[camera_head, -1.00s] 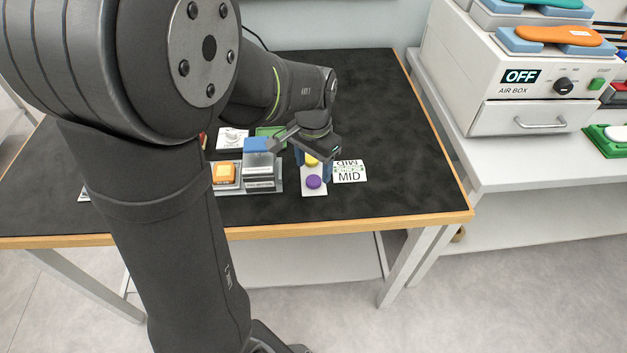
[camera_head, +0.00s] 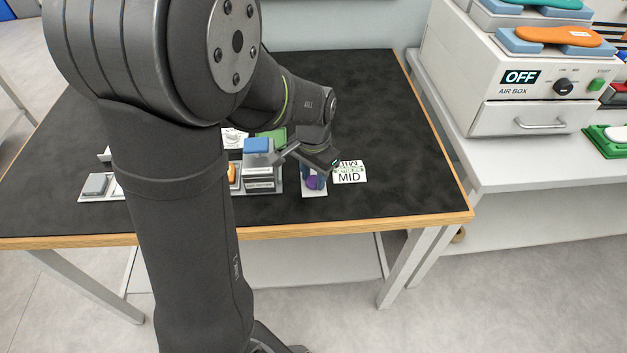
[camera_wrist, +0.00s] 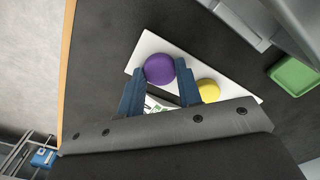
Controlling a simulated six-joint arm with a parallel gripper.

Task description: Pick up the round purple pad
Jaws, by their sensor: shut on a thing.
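The round purple pad (camera_wrist: 159,68) sits at one end of a white plate (camera_wrist: 148,43) in the wrist view. It also shows in the head view (camera_head: 314,183), partly covered by my gripper. My gripper (camera_wrist: 159,73) has its two blue fingers on opposite sides of the purple pad and is shut on it. I cannot tell whether the pad is clear of the plate. A round yellow pad (camera_wrist: 208,90) lies on the same plate beside one finger; in the head view it is hidden.
A card marked MID (camera_head: 349,172) lies right of the plate. A grey block stand with a blue top (camera_head: 257,146) and a green tray (camera_wrist: 293,75) stand close by. The dark table (camera_head: 420,190) is clear to the right. An air box (camera_head: 520,78) stands on the side bench.

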